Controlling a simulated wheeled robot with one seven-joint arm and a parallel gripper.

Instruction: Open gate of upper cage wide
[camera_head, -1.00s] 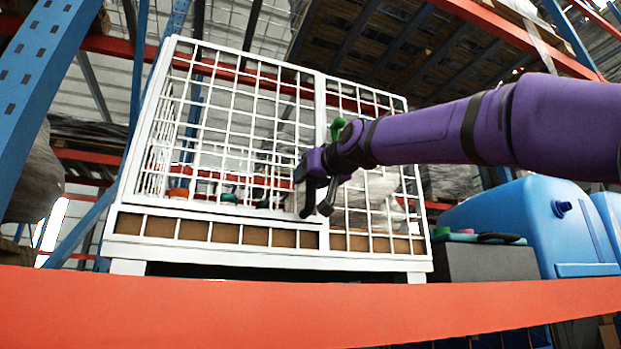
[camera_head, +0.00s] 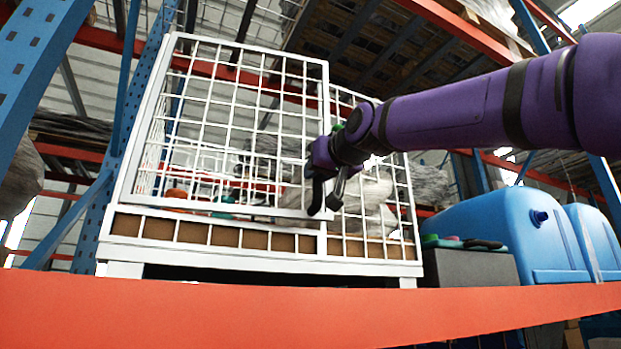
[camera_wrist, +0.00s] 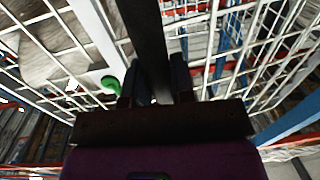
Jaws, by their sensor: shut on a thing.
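The upper cage (camera_head: 120,245) is a white wire-mesh box on the orange beam. Its gate (camera_head: 237,48), the left mesh panel at the front, stands partly open, its right edge swung out toward me. My gripper (camera_head: 325,205) is at the lower part of that right edge, shut on the gate's frame. In the wrist view, a dark upright bar (camera_wrist: 146,40), seemingly this frame in shade, runs between the fingers of my gripper (camera_wrist: 155,88). A green latch-like part (camera_wrist: 110,85) shows on the cage post there. My forearm hides part of the right mesh.
The orange beam (camera_head: 300,310) crosses in front, below the cage. A blue upright (camera_head: 40,75) stands at the left. A grey box (camera_head: 470,268) and blue tanks (camera_head: 510,225) stand at the right. Wrapped goods and small items lie inside the cage.

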